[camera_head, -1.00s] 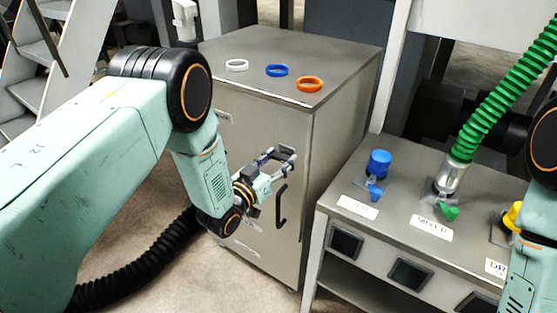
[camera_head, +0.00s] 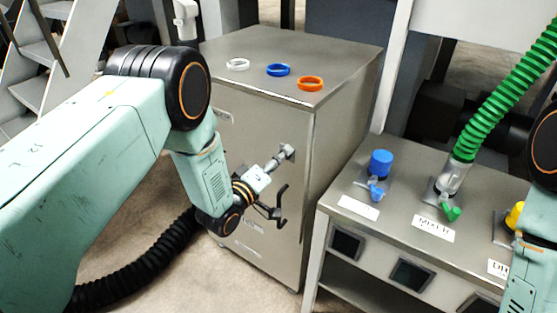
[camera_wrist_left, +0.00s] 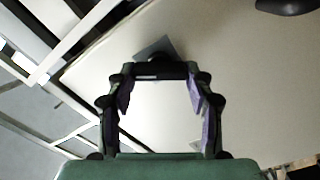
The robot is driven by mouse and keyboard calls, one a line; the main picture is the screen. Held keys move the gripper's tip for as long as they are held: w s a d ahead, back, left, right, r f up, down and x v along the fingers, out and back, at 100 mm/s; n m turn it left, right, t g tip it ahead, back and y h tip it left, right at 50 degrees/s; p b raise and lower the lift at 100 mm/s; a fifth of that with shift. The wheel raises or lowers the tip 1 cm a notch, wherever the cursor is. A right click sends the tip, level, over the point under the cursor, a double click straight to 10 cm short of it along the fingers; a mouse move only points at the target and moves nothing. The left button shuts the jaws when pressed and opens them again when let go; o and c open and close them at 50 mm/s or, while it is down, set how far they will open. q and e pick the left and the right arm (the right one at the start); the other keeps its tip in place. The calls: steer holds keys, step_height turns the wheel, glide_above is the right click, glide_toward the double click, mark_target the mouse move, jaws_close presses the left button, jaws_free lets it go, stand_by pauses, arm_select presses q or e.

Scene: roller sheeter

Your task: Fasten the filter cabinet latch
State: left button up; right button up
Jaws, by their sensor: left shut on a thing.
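The filter cabinet is the grey metal box; its front door (camera_head: 250,125) faces me in the head view. My left gripper (camera_head: 279,160) is at the latch. A grey plate corner (camera_wrist_left: 157,47) shows behind the bar. My right gripper is out of view.
White (camera_head: 237,64), blue (camera_head: 278,70) and orange (camera_head: 311,83) rings lie on the cabinet top. To the right stands a bench (camera_head: 400,215) with blue, green and yellow fittings and a green hose (camera_head: 495,95). Stairs (camera_head: 35,60) stand at far left.

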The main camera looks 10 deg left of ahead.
arm_select(q)
steer(key=n, duration=0.6)
steer(key=shift+a, duration=0.1)
steer(key=shift+n, duration=0.3)
stand_by(0.3)
steer(key=o, duration=1.2)
steer(key=shift+f, duration=0.1)
steer(key=shift+c, duration=0.2)
steer(key=v, duration=1.2)
steer(key=x, duration=1.2)
